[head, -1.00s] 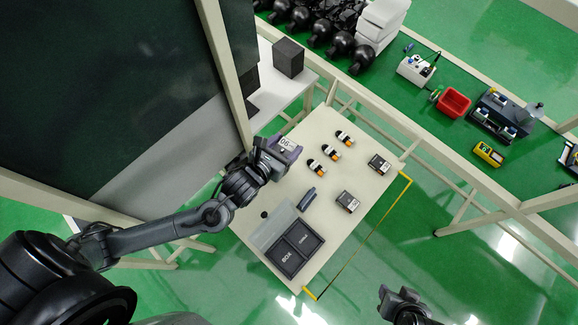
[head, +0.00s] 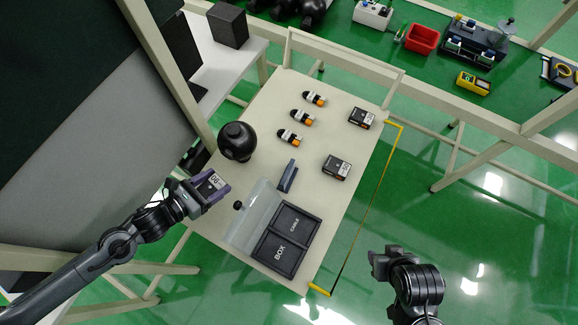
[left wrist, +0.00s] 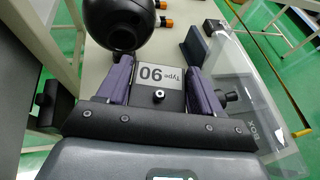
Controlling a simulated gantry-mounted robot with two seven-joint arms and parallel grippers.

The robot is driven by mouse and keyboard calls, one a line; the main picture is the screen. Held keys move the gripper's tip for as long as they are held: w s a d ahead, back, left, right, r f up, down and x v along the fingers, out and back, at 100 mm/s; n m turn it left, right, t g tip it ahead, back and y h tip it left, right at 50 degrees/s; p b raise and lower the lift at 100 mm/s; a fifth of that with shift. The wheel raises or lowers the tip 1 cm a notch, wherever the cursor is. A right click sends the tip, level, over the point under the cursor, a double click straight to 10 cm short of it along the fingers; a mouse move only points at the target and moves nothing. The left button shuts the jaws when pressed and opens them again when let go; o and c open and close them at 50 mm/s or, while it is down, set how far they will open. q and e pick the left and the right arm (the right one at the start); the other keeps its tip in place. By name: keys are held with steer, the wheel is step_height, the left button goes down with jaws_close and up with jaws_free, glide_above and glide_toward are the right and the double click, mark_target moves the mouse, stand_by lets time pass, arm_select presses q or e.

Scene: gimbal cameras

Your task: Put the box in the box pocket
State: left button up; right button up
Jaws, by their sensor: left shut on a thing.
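The case's clear lid (head: 252,214) is swung open to the left, between gripper and pockets. It also shows at the right of the left wrist view (left wrist: 245,90). My right gripper (head: 385,262) hangs off the table's right side; its jaws are unclear.
A black ball-shaped camera (head: 238,141) stands just behind my left gripper. Two labelled boxes (head: 337,166) (head: 362,118), several orange-tipped cylinders (head: 291,137) and a dark bar (head: 288,176) are on the table (head: 330,95). A frame post (head: 165,68) rises at left.

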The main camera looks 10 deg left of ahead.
arm_select(q)
steer(key=shift+m+g+h, duration=0.5)
steer(key=shift+m+h, duration=0.2)
steer(key=s+f+b, duration=0.1)
steer(key=f+b, duration=0.1)
steer(key=f, duration=0.1)
steer(key=s+a+f+b, duration=0.1)
steer(key=f+b, duration=0.1)
steer(key=f, duration=0.1)
steer(key=s+a+f+b, duration=0.1)
steer(key=f+b, duration=0.1)
steer(key=f, duration=0.1)
steer(key=shift+s+f, duration=0.1)
steer(key=shift+f, duration=0.3)
steer(key=shift+d+b, duration=0.1)
steer(key=shift+b, duration=0.2)
glide_above(260, 172)
steer(key=s+a, duration=0.1)
steer(key=s, duration=0.3)
steer(key=shift+w+a+b, duration=0.15)
steer(key=shift+b, duration=0.3)
steer(key=x, duration=0.3)
steer(key=shift+w+r, duration=0.15)
steer(key=shift+r, duration=0.15)
steer(key=shift+f, duration=0.55)
arm_select(e)
step_height(260, 172, down, 10)
steer(key=shift+r, duration=0.25)
steer(key=shift+w+f, duration=0.1)
